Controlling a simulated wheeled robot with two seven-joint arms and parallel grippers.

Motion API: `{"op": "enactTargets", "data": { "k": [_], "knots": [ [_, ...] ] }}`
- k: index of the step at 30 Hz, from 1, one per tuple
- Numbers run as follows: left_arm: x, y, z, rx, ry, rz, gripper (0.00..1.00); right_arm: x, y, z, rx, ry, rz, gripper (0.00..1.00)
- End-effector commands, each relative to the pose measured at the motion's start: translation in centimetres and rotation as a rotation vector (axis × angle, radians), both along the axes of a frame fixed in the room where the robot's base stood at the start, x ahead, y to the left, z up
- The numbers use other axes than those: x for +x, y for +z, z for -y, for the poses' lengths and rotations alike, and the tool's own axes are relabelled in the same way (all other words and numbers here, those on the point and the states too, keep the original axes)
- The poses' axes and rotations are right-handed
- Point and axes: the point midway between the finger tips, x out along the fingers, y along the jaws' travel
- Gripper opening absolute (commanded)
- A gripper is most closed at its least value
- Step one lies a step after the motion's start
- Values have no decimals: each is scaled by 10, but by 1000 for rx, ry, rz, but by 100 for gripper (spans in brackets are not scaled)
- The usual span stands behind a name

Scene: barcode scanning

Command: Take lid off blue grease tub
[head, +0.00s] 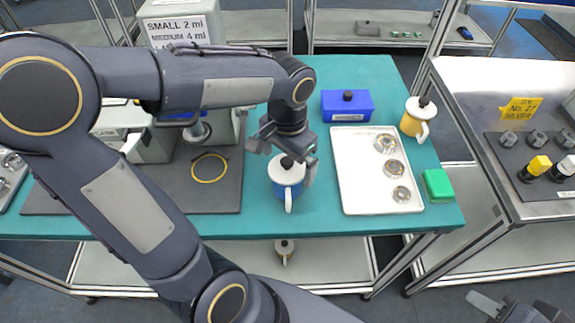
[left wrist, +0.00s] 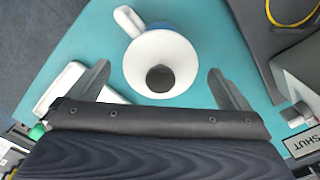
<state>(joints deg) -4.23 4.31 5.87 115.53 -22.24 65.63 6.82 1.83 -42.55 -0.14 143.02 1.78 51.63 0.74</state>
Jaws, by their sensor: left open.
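The blue grease tub (head: 289,191) stands on the teal table, with a white lid (head: 278,170), a dark knob and a white handle toward the front. In the left wrist view, the lid (left wrist: 145,58) and dark knob (left wrist: 160,78) lie between the fingers, with a sliver of blue tub (left wrist: 172,27) beyond. My left gripper (head: 287,158) is open over the tub; in the left wrist view (left wrist: 158,72) its fingers stand apart on both sides of the lid, holding nothing. My right gripper (head: 492,304) shows partly at the bottom right, away from the table.
A white tray (head: 350,199) with several small round dishes lies right of the tub. A blue box (head: 347,106), a yellow tub (head: 411,124) and a green block (head: 438,185) stand around it. A dark mat with a yellow ring (head: 209,179) lies left.

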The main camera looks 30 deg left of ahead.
Motion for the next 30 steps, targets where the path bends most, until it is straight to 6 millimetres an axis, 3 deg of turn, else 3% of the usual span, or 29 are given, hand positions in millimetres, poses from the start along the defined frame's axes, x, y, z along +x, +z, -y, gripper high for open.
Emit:
{"op": "enactTargets", "data": {
  "k": [8,18,30],
  "knots": [
    [0,-3,0,0,1,2,97,0,0,0,0,0,0,36],
    [0,-3,0,0,1,2,53,0,0,0,0,0,0,36],
    [0,2,0,0,1,2,52,0,0,0,0,0,0,36]
  ]
}}
